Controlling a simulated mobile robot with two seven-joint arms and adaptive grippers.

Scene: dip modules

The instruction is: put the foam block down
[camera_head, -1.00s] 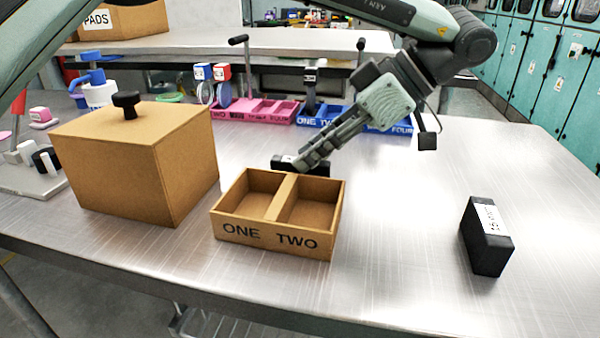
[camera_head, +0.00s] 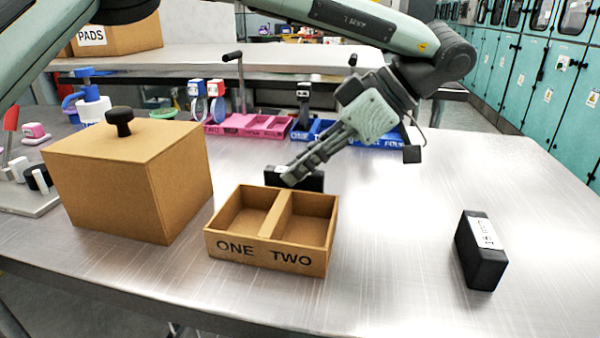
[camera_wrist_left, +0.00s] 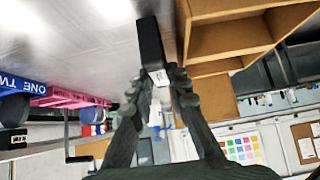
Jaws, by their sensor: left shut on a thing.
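A black block (camera_head: 313,182), which I take for the foam block, is in my left gripper (camera_head: 292,177), just behind the two-compartment cardboard tray (camera_head: 218,245) marked ONE and TWO. The left gripper is shut on the block, and the fingers slant down to it from the upper right. In the left wrist view the block (camera_wrist_left: 151,40) reaches out beyond the fingertips (camera_wrist_left: 160,84), with a white label by the fingers. The block is low over the table; I cannot tell whether it touches. Its lower front is partly hidden by the tray rim. My right gripper is not in view.
Another black block (camera_head: 482,262) with a white label stands at the right. A lidded cardboard box (camera_head: 110,195) is at the left. Pink (camera_head: 240,131) and blue (camera_head: 385,141) trays lie behind. The metal table (camera_head: 400,215) is clear between the tray and the right block.

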